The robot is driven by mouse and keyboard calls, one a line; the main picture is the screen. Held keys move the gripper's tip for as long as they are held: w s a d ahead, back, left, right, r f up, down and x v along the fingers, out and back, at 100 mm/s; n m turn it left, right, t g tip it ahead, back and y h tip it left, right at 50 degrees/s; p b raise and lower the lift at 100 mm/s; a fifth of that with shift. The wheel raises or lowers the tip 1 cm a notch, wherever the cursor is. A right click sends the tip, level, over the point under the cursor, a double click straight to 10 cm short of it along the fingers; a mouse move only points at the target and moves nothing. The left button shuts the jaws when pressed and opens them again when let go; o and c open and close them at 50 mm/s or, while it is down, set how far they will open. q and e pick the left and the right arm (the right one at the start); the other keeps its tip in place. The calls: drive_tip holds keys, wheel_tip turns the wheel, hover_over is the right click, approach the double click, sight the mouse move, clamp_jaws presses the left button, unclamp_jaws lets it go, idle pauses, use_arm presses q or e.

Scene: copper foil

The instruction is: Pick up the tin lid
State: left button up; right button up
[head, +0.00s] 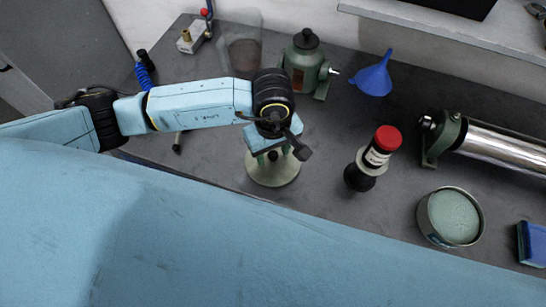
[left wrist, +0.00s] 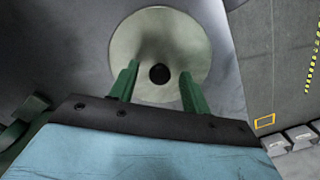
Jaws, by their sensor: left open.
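The tin lid (head: 272,178) is a pale grey-green disc lying flat on the dark bench, partly hidden under my left gripper. In the left wrist view the lid (left wrist: 158,30) shows as a round plate with a small black knob (left wrist: 159,74) at its middle. My left gripper (head: 272,156) is over the lid and points down at it. Its two green fingers (left wrist: 159,71) are open, one on each side of the knob with gaps showing. I cannot tell whether the fingertips touch the lid. My right gripper is in neither view.
A round open tin (head: 452,217) with pale green content stands at the right. A blue funnel (head: 373,78), a green container (head: 304,62) and a metal cylinder (head: 505,147) are farther back.

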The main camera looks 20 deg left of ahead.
use_arm(q)
clamp_jaws()
